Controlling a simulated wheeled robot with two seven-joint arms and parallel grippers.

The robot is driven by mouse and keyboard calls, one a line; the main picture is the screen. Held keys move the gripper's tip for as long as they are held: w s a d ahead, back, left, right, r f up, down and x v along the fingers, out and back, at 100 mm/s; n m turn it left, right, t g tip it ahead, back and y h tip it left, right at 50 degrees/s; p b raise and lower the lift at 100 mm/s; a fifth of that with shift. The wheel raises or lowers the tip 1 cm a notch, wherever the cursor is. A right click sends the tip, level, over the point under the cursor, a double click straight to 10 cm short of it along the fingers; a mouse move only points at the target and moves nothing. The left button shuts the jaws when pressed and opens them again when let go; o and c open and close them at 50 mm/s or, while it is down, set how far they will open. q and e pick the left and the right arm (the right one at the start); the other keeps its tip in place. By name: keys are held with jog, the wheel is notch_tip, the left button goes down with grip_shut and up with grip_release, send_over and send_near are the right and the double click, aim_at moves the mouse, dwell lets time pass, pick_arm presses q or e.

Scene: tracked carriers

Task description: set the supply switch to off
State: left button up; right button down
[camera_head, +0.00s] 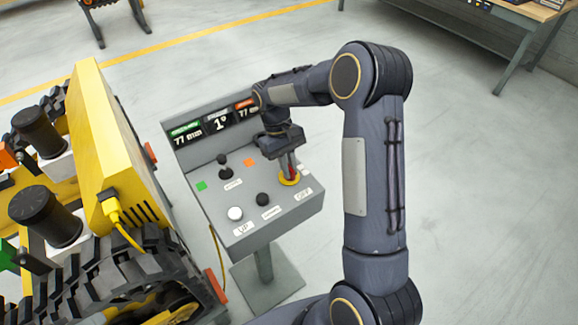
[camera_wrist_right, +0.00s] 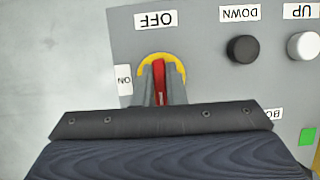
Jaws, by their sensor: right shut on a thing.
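The supply switch is a red handle (camera_wrist_right: 160,78) on a yellow ring (camera_wrist_right: 150,62), at the right end of the grey control panel. The ring also shows in the head view (camera_head: 289,181). My right gripper (camera_wrist_right: 159,84) is shut on the red handle, one finger on each side. In the wrist view the handle's long side runs toward the OFF label (camera_wrist_right: 155,19); the ON label (camera_wrist_right: 124,79) is to the left of the ring. The fingers hide part of the handle and ring. In the head view my right gripper (camera_head: 288,168) reaches down onto the switch. My left gripper is not in view.
The grey control panel (camera_head: 219,218) also carries a white button (camera_head: 235,213), a black button (camera_head: 263,199), a black joystick (camera_head: 223,166) and a display (camera_head: 215,123). A yellow tracked carrier (camera_head: 105,150) stands close on its left. The floor to the right is clear.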

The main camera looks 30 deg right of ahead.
dwell(0.4)
jog(key=c, duration=1.5)
grip_release()
jog(key=v, duration=0.8)
jog(key=shift+b, duration=0.4)
